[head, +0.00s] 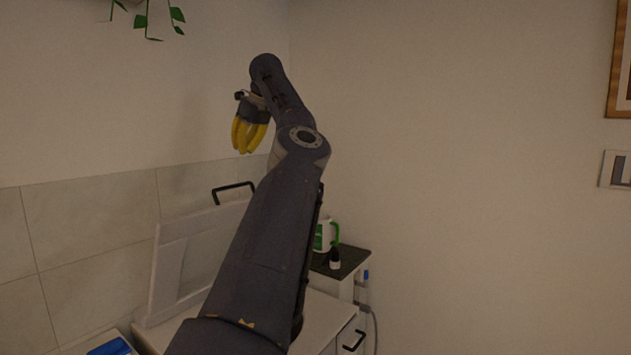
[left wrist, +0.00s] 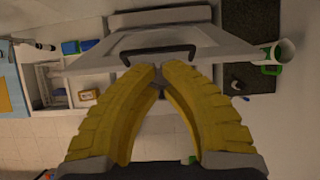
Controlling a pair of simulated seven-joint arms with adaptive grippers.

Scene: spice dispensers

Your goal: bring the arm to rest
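My left arm reaches up across the middle of the head view. Its gripper (head: 246,148) hangs high in front of the wall, with yellow fingers pointing down. In the left wrist view the gripper's ribbed yellow fingers (left wrist: 160,76) come together at their tips, with a gap lower down between them. I see nothing held there. A white panel (head: 180,262) with a black handle (head: 233,188) stands tilted below the gripper, apart from it. In the left wrist view the handle (left wrist: 158,53) appears just beyond the fingertips. My right gripper is not in view.
A white and green mug (head: 323,236) and a small dark bottle (head: 335,258) stand on a dark counter (head: 352,258) right of my arm. Small boxes (left wrist: 70,47) sit in an open compartment at left. A plant (head: 150,20) hangs above. The right side is clear up to the wall.

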